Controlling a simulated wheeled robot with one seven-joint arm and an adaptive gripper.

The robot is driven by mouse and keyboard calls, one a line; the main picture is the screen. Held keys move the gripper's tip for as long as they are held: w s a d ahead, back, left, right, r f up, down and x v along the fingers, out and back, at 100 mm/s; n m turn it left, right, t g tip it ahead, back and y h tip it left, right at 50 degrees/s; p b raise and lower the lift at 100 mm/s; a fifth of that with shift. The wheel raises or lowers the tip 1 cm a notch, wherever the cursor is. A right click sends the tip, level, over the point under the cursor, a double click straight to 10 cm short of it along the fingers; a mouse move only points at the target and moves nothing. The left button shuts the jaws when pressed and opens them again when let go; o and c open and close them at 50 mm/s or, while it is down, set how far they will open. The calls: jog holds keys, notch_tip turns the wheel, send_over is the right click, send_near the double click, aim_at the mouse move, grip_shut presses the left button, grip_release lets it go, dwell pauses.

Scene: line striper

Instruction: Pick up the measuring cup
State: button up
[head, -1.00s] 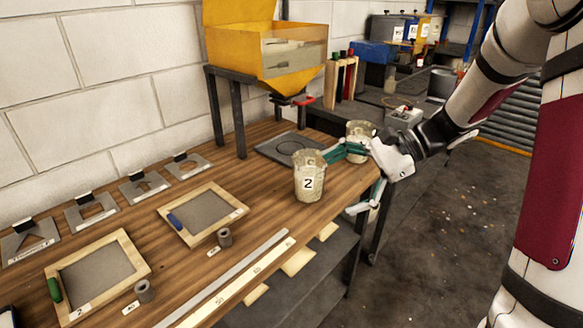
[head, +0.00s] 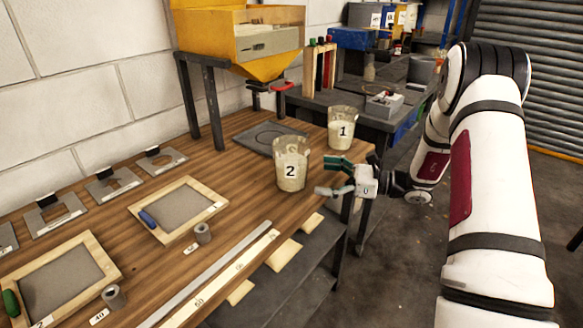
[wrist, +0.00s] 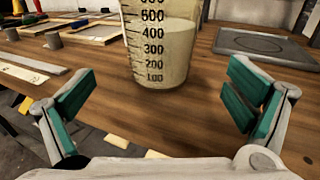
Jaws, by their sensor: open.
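A clear measuring cup labelled 2 (head: 291,168) stands upright near the front edge of the wooden bench, with pale contents inside. A second measuring cup labelled 1 (head: 342,130) stands behind it to the right, also part filled. My gripper (head: 335,177) is open and empty, just right of cup 2 and in front of cup 1. In the wrist view, a graduated measuring cup (wrist: 158,48) stands ahead, centred between the green-padded fingers of my gripper (wrist: 158,105) and beyond their tips; its top is cut off. Its number is not visible there.
A yellow hopper (head: 265,62) on a dark stand rises behind the cups. A dark plate with a ring (head: 262,136) lies behind cup 2. Framed screens (head: 178,208) and a metal straightedge (head: 215,272) lie to the left. Floor at right is clear.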

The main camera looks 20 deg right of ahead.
aim_at(307, 169)
jog(key=shift+x, duration=1.25)
jog(key=x, duration=0.2)
jog(key=r+x, duration=0.1)
jog(key=x, duration=0.1)
jog(key=shift+a+p, duration=0.1)
jog(key=shift+p, duration=0.2)
jog(key=shift+w+a, duration=0.35)
jog(key=c, duration=2)
jog(key=shift+o, duration=0.2)
jog(key=shift+r, duration=0.1)
